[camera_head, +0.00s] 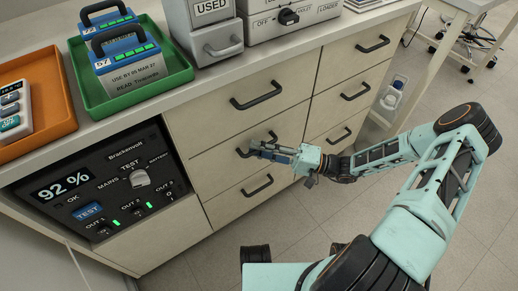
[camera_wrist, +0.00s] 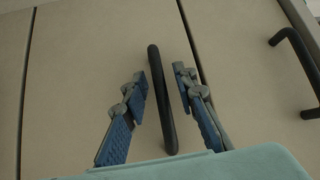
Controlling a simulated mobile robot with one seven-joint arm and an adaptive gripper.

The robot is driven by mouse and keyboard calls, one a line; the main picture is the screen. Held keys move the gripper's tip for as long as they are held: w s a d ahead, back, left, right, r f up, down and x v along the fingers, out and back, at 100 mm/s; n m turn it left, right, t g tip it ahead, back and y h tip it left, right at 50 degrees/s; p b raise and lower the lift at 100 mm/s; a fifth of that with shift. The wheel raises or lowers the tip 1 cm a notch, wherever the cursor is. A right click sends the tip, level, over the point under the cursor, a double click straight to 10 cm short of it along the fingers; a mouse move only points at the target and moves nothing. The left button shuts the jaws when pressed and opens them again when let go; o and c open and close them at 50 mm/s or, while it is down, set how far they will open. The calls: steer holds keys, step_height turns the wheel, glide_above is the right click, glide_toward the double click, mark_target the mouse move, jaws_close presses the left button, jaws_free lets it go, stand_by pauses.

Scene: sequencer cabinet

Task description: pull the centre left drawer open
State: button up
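The centre left drawer (camera_head: 213,171) is the middle one in the left column of the beige cabinet. Its front looks flush with its neighbours, so it appears shut. My gripper (camera_head: 256,149) is at its dark bar handle (camera_head: 242,153) and partly hides it. In the wrist view the handle (camera_wrist: 160,105) runs upright in the picture between the two blue-padded fingers of my gripper (camera_wrist: 161,80). The fingers are apart, with a gap on each side of the bar. Whether the fingertips touch the drawer face is unclear.
Drawers with similar handles lie above (camera_head: 257,97) and below (camera_head: 257,186). A right column of drawers (camera_head: 355,92) stands beside them. A dark power panel (camera_head: 100,180) is at the left. Trays and devices stand on the counter. The floor (camera_head: 290,222) before the drawers shows some free room.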

jaws_close()
